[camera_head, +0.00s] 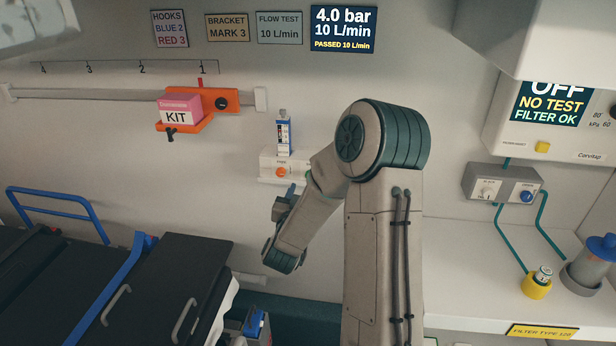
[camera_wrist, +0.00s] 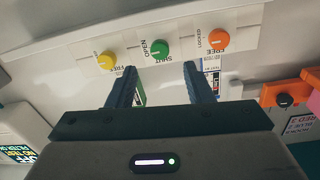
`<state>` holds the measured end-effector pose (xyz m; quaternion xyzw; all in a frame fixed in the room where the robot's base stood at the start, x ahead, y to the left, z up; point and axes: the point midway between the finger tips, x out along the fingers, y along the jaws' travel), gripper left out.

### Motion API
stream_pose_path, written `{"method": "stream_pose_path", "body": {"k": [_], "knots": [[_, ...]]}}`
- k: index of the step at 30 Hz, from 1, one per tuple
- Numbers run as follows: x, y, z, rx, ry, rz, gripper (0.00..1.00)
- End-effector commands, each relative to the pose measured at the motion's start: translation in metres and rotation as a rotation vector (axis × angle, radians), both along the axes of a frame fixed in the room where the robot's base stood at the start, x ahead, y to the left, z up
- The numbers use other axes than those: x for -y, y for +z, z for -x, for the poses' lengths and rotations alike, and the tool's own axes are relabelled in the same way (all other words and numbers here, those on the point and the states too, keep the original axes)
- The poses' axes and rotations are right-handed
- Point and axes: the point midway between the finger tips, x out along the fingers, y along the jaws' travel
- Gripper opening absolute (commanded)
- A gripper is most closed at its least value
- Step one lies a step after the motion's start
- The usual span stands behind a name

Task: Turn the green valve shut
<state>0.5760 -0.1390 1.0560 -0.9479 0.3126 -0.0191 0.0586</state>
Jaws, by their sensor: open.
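The green valve (camera_wrist: 160,50) is a round knob on a pale wall panel in the wrist view, between an orange knob (camera_wrist: 219,39) and a yellow knob (camera_wrist: 106,60). The words OPEN and SHUT are printed beside it. My gripper (camera_wrist: 160,68) is open and empty, with its two fingertips to either side below the green knob; I see no contact. I cannot tell which word the knob points to. In the head view my gripper (camera_head: 292,189) is just below the panel (camera_head: 268,165), and my arm hides the green knob.
A flow tube (camera_head: 283,135) rises above the orange knob. An orange bracket (camera_head: 222,101) with a pink KIT box (camera_head: 178,108) hangs on the rail to the left. A stretcher (camera_head: 170,270) stands lower left. A counter with a yellow cup (camera_head: 537,288) is at right.

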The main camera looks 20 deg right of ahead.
Motion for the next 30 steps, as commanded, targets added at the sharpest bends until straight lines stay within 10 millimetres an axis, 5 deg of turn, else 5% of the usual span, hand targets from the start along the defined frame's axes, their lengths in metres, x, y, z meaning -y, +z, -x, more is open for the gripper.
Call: {"method": "stream_pose_path", "body": {"k": [10, 23, 28, 30], "knots": [[0.032, 0.001, -0.043, 0.0, -0.002, -0.002, 0.47], [0.037, 0.0, -0.051, 0.0, 0.001, 0.0, 0.47], [0.037, 0.0, -0.051, 0.0, 0.001, 0.0, 0.02], [0.037, 0.0, -0.051, 0.0, 0.001, 0.0, 0.02]]}}
